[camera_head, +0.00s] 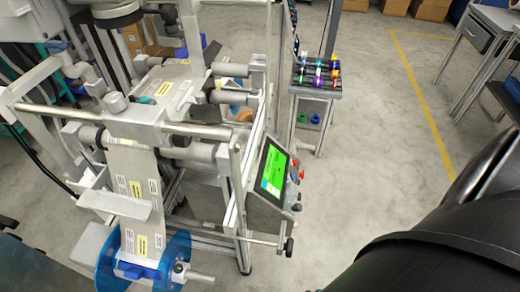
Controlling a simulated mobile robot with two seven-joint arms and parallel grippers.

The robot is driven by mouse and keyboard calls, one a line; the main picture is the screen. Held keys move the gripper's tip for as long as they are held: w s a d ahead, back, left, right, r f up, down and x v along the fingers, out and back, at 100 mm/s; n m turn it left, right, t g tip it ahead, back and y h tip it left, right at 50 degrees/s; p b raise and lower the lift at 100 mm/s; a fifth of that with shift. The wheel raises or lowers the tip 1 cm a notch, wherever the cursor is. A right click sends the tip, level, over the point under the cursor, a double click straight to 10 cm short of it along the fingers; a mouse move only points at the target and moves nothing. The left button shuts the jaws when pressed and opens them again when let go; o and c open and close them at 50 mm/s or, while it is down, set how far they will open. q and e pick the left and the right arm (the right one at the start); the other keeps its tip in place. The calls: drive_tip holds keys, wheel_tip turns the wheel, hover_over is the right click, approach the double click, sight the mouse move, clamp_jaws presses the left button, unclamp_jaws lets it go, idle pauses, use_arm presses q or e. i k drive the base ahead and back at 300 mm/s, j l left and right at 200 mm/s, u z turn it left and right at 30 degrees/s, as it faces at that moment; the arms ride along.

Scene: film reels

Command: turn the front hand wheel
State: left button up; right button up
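A grey labelling machine with rollers and a web of printed labels (135,180) fills the left half of the head view. No part of it is plainly a hand wheel. A small crank-like part with a black grip (289,246) sits at the low front right of the frame. A blue see-through reel (178,262) with a grey shaft end (198,276) is at the lower left. Neither gripper is in view; a large black link of my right arm covers the lower right corner.
A tilted panel with a green screen (272,172) and coloured buttons (296,172) stands right of the frame. Behind it is a stand with coloured bottles (316,73). Grey floor is free to the right, crossed by a yellow line (425,95); tables stand at the far right.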

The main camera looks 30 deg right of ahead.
sight(288, 247)
drive_tip(key=z, duration=1)
drive_tip(key=l+u, duration=0.15)
drive_tip(key=l, duration=0.2)
drive_tip(key=k+l+u, duration=0.2)
drive_tip(key=l, duration=0.15)
drive_tip(key=l+u, duration=0.15)
drive_tip(key=l, duration=0.2)
drive_tip(key=k, duration=0.05)
